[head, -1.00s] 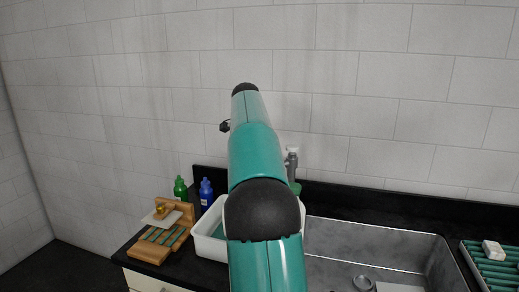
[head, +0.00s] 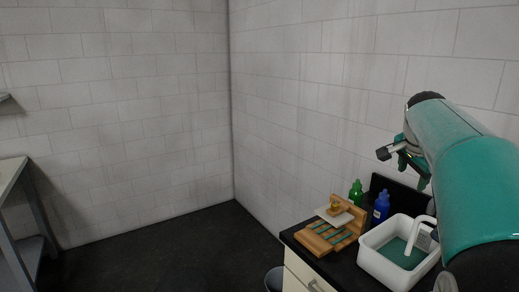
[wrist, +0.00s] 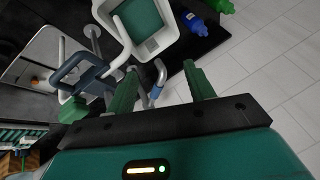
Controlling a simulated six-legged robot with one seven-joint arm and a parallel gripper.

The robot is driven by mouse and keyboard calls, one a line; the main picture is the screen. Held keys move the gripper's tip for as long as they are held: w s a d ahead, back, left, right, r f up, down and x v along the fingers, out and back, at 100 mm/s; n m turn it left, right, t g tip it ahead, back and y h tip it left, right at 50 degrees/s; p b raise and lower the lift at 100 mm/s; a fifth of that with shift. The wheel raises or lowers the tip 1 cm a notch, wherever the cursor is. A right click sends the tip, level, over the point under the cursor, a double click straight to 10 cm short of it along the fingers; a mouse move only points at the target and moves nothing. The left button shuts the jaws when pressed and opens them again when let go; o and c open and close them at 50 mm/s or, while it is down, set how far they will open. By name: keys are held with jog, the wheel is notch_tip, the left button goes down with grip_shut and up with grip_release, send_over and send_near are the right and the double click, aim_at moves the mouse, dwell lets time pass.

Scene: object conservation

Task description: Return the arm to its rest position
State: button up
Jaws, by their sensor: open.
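My teal arm (head: 470,170) fills the right side of the head view, with my gripper (head: 414,180) at its far end, above the counter. In the wrist view my gripper (wrist: 160,84) shows two green fingers spread apart, with nothing held between them. The fingers point toward the wall and the counter area with the white tub. No contact with any object is visible.
A white tub (head: 377,270) stands on the black counter, beside a wooden rack (head: 325,236), a green bottle (head: 355,192) and a blue bottle (head: 381,205). A bucket (head: 273,279) stands on the floor. A shelf unit (head: 18,215) is at far left. Open floor (head: 160,250) lies between.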

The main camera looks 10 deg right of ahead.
jog(key=s+a+f+n+y, duration=0.1)
jog(key=s+a+f+n, duration=0.15)
jog(key=a, duration=0.45)
jog(key=s+a+f+n+t+y, duration=0.1)
jog(key=s+a+n, duration=0.3)
jog(key=a, duration=0.3)
jog(key=s+a+f+n+y, duration=0.1)
jog(key=s+a+f+n, duration=0.15)
jog(key=a, duration=0.55)
jog(key=s+a+f+n+y, duration=0.1)
jog(key=s+a+f+n, duration=0.6)
jog(key=s+a+f, duration=0.3)
jog(key=s, duration=0.3)
jog(key=shift+a+f+n, duration=0.15)
jog(key=shift+a+n, duration=0.05)
jog(key=shift+n, duration=0.2)
jog(key=c, duration=0.4)
jog(key=shift+o, duration=0.2)
jog(key=shift+d, duration=0.1)
jog(key=shift+d, duration=0.1)
